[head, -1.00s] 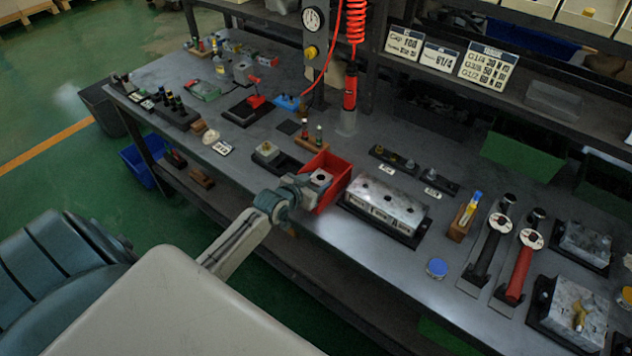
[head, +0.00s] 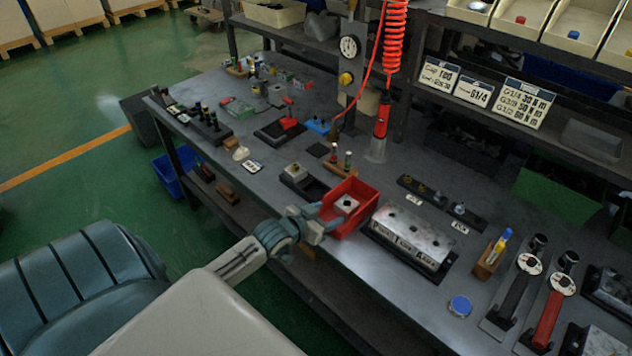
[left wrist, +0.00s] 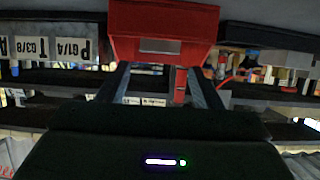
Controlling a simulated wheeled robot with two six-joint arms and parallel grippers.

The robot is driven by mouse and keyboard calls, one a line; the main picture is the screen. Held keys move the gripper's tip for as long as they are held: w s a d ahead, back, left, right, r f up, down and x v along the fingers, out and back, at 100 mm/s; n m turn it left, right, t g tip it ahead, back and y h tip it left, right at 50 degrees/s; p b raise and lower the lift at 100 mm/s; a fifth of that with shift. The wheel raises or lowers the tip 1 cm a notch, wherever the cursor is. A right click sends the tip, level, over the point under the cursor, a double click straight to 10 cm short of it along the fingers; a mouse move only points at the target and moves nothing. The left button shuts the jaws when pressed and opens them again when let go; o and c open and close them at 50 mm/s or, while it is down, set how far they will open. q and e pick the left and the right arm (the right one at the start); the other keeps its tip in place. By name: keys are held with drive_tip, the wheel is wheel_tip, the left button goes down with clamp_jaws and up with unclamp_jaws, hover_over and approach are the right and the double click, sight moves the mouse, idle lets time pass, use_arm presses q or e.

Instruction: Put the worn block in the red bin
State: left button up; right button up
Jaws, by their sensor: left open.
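The red bin (head: 364,192) stands at the table's front edge, and its front wall (left wrist: 163,22) fills the top of the left wrist view. A small grey-white block (head: 346,204) with a dark hole lies inside the bin. I take it for the worn block, but wear is too small to see. My left gripper (head: 318,224) is open just outside the bin's near left side. Its two fingers (left wrist: 158,78) show apart with nothing held in the left wrist view. My right gripper is not in view.
A similar block (head: 295,171) sits on a black tray behind the bin. A large metal valve block (head: 411,236) stands close right of the bin. A red coiled hose (head: 394,45) hangs above. The floor left of the table is open.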

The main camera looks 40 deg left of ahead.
use_arm(q)
drive_tip(key=shift+v, duration=2.3)
drive_tip(key=shift+d, duration=0.1)
drive_tip(key=s+d+f+g+y, duration=0.1)
drive_tip(key=s+d+g, duration=0.4)
drive_tip(key=s, duration=0.6)
drive_tip(key=s+d+f+g+y, duration=0.15)
drive_tip(key=s+d+g, duration=0.35)
drive_tip(key=s, duration=0.7)
wheel_tip(320, 180, down, 30)
drive_tip(key=a+g, duration=0.1)
drive_tip(key=a, duration=0.2)
drive_tip(key=s+a+f+g, duration=0.1)
drive_tip(key=s+f, duration=1.6)
drive_tip(key=f, duration=0.3)
drive_tip(key=shift+s+h+b, duration=0.15)
drive_tip(key=shift+h+b, duration=0.2)
drive_tip(key=shift+a, duration=0.15)
